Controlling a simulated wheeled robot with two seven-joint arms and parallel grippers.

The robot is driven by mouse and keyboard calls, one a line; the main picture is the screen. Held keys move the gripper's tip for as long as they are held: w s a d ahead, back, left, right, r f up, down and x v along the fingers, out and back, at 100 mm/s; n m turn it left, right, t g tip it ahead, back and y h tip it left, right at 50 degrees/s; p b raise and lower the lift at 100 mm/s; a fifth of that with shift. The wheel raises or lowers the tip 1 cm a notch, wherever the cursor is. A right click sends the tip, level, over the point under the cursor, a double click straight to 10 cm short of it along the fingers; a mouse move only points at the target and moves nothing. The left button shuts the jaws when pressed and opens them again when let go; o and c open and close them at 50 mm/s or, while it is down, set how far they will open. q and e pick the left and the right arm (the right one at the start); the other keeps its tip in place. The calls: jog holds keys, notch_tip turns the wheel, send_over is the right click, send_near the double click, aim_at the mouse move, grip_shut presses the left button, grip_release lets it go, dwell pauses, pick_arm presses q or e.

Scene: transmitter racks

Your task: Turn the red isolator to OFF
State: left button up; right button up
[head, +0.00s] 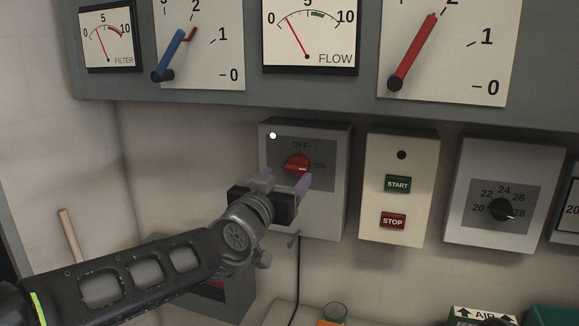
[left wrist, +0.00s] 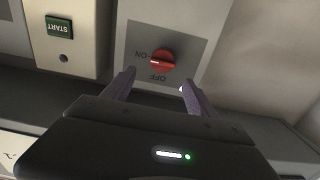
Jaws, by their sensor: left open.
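The red isolator (head: 297,164) is a round red knob on a grey wall box (head: 335,205), with OFF marked above it and ON to its right. Its bar lies roughly level, towards ON. In the left wrist view the red isolator (left wrist: 162,62) shows upside down, its pale mark pointing to ON. My left gripper (head: 284,180) is open just in front of the box, below the knob. In the left wrist view the left gripper's (left wrist: 157,82) two purple fingers stand apart, empty, with the knob just beyond their tips. Contact cannot be told. My right gripper is not in view.
A START/STOP box (head: 401,160) is close on the right, then a dial box (head: 503,195). A grey panel (head: 300,93) with gauges and levers overhangs above. A grey box (head: 230,300) is below my left arm. Bare wall lies to the left.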

aim_at(297, 164)
pick_arm(q)
jog(key=p+x, duration=0.1)
jog(key=x, duration=0.7)
jog(key=shift+w+a+f, duration=0.1)
jog(key=shift+a+f, duration=0.05)
jog(key=shift+a, duration=0.05)
jog(key=shift+c, duration=0.6)
jog(key=c, duration=1.2)
